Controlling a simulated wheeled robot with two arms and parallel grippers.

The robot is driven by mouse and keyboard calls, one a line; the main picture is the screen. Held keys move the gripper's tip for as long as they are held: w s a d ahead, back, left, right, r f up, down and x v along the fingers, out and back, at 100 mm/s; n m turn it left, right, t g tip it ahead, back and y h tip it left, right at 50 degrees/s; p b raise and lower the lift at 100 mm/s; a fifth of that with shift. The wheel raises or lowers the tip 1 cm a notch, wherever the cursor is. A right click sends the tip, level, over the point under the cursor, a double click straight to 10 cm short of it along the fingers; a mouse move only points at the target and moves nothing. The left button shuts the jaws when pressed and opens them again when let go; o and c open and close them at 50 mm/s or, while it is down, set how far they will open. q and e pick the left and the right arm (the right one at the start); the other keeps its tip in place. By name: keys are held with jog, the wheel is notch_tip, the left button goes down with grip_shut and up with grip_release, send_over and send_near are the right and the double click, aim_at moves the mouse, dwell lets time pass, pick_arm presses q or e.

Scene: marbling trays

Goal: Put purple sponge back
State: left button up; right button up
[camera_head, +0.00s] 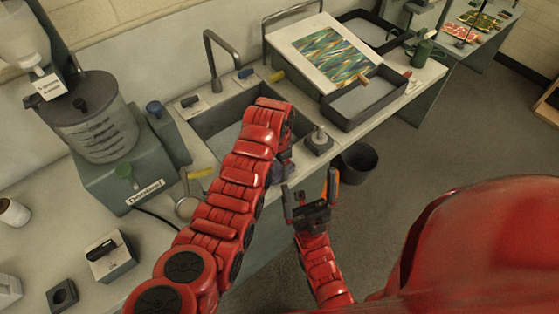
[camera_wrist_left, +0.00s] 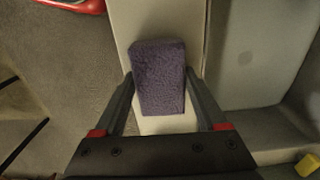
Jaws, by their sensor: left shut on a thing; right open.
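The purple sponge (camera_wrist_left: 158,80) is a rough-textured block seen from above in the left wrist view. My left gripper (camera_wrist_left: 158,90) is shut on it, one finger along each side. The sponge shows over the pale front strip of the counter, beside the sink; I cannot tell its height above it. In the head view a small purple patch of the sponge (camera_head: 284,171) shows beside my left arm, which hides most of the left gripper. My right gripper (camera_head: 311,200) is open and empty, in front of the counter edge.
The sink (camera_head: 212,122) with its tap lies behind my left arm. A small dark block with a knob (camera_head: 318,141) stands on the counter to the right. A dark bucket (camera_head: 357,163) is on the floor. A black tray (camera_head: 365,105) and marbled sheet (camera_head: 330,56) stand further right.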

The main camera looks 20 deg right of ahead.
aim_at(278, 166)
pick_arm(q)
jog(key=shift+w+d+f, duration=0.2)
jog(key=shift+s+a+f, duration=0.1)
jog(key=shift+a, duration=0.1)
jog(key=o, duration=0.4)
jog(key=shift+o, duration=1.8)
jog(key=shift+d, duration=0.1)
jog(key=shift+r, duration=0.2)
notch_tip(278, 166, up, 6)
jog(key=shift+r+b, duration=0.1)
jog(key=shift+b, duration=1.15)
notch_tip(278, 166, up, 6)
jog(key=p, duration=0.5)
jog(key=shift+p, duration=0.3)
